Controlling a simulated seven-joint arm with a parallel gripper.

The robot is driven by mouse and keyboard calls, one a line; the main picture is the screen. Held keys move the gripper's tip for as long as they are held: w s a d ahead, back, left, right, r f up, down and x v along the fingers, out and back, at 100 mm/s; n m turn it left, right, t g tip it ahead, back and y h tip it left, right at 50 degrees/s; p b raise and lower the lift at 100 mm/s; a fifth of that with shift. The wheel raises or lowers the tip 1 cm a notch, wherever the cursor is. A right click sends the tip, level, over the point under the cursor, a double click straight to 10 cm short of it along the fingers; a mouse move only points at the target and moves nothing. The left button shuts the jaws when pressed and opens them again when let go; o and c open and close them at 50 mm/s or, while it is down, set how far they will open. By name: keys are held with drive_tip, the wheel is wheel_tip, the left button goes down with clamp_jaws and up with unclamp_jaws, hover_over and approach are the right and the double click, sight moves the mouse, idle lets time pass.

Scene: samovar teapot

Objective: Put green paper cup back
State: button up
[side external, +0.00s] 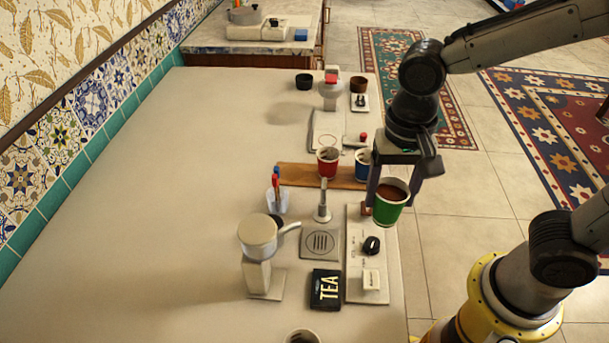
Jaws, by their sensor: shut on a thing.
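The green paper cup (390,204) holds a brown drink and is tilted a little. My gripper (385,190) is shut on it at the right side of the counter. The cup appears raised above the counter edge, though its exact height is hard to tell. A red paper cup (327,163) with a brown drink and a blue paper cup (362,163) stand on or beside a brown wooden board (297,175), behind and left of the green cup. My gripper partly covers the right end of the board.
A white panel (366,286) with a black knob (371,245) lies in front of the held cup. A teapot on a stand (259,243), a black TEA box (326,289), a small white post (322,205) and a pen holder (276,196) stand nearby. The counter's left is clear.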

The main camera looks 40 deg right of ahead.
drive_tip(key=w+d+f+m, duration=0.1)
drive_tip(key=w+d, duration=0.2)
drive_tip(key=w, duration=0.6)
drive_tip(key=w+d+f, duration=0.1)
drive_tip(key=w+d, duration=0.1)
drive_tip(key=w, duration=0.8)
drive_tip(key=shift+w+a+f, duration=0.3)
drive_tip(key=shift+w+f, duration=1.75)
drive_tip(key=shift+w, duration=0.1)
drive_tip(key=shift+w+a+f, duration=0.3)
drive_tip(key=shift+w+f, duration=1.8)
drive_tip(key=shift+w+a+f, duration=0.3)
drive_tip(key=shift+w+f, duration=1.75)
drive_tip(key=shift+w, duration=0.1)
drive_tip(key=shift+f, duration=0.2)
drive_tip(key=o, duration=0.8)
drive_tip(key=shift+r, duration=0.1)
